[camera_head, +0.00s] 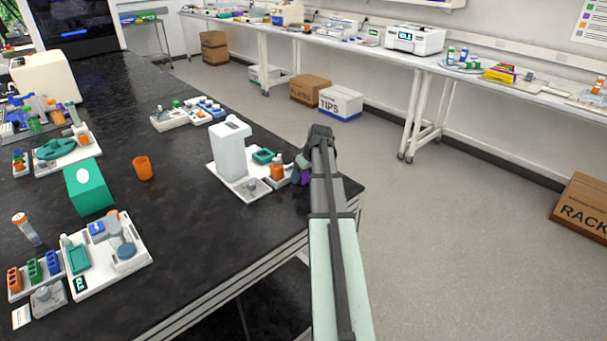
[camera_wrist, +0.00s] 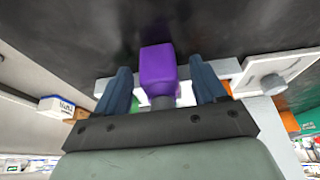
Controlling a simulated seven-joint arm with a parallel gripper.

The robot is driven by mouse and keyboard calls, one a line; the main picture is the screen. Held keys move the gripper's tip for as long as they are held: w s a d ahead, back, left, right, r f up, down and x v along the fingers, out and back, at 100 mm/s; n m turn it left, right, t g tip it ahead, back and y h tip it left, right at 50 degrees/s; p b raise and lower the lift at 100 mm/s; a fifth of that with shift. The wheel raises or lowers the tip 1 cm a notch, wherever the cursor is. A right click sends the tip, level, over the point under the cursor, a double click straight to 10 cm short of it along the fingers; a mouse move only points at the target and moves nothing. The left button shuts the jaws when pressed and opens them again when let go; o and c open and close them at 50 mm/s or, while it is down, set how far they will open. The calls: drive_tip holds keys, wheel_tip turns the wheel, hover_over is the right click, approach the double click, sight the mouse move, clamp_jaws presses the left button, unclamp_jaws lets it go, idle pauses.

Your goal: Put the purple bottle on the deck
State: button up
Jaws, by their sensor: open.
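The purple bottle (camera_head: 301,179) is at the right edge of the black bench, partly hidden by my gripper (camera_head: 306,163) in the head view. In the wrist view the purple bottle (camera_wrist: 158,66) lies between the two dark fingers of my open gripper (camera_wrist: 162,82), with a visible gap on each side. The fingers do not grip it. A white instrument with a tall tower and a flat base (camera_head: 239,187) stands just left of the bottle. I cannot tell for certain which surface is the deck.
An orange-capped bottle (camera_head: 277,168) and a green dish (camera_head: 263,156) are close to the left of my gripper. An orange cup (camera_head: 142,167) and a green box (camera_head: 88,187) are further left. The bench between them is clear. The bench edge is close on the right.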

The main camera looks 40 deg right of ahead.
drive_tip(key=shift+r, duration=0.1)
drive_tip(key=v, duration=1.2)
drive_tip(key=shift+d, duration=0.1)
